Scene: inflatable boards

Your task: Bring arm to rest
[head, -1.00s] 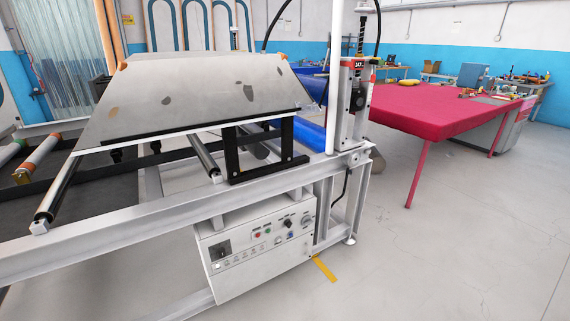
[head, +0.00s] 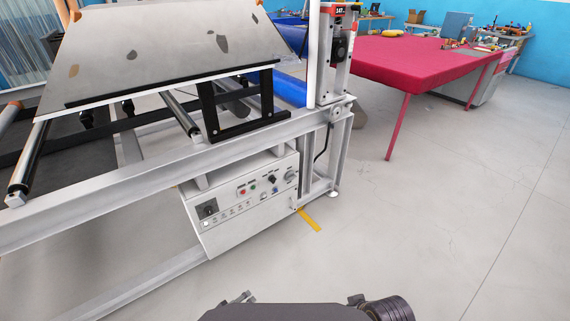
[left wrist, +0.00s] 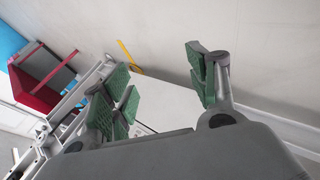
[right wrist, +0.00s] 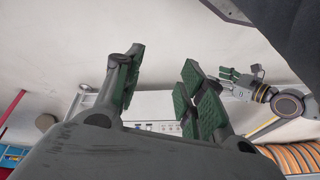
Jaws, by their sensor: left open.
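My left gripper (left wrist: 160,88) is open in the left wrist view, its green-padded fingers well apart with nothing between them. Only a small part of it (head: 237,299) shows at the bottom edge of the head view, beside a dark part of my arm. The right wrist view also shows my left gripper (right wrist: 240,82) at the right, its fingers spread. My right gripper (right wrist: 160,80) is open and empty in its own wrist view, green pads apart over pale floor and machine frame. I cannot make it out in the head view.
A white machine frame (head: 80,207) with a tilted grey panel (head: 165,45) and a control box (head: 245,205) stands ahead to the left. A red-topped table (head: 425,62) stands at the back right. Grey floor (head: 440,210) at the right is clear.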

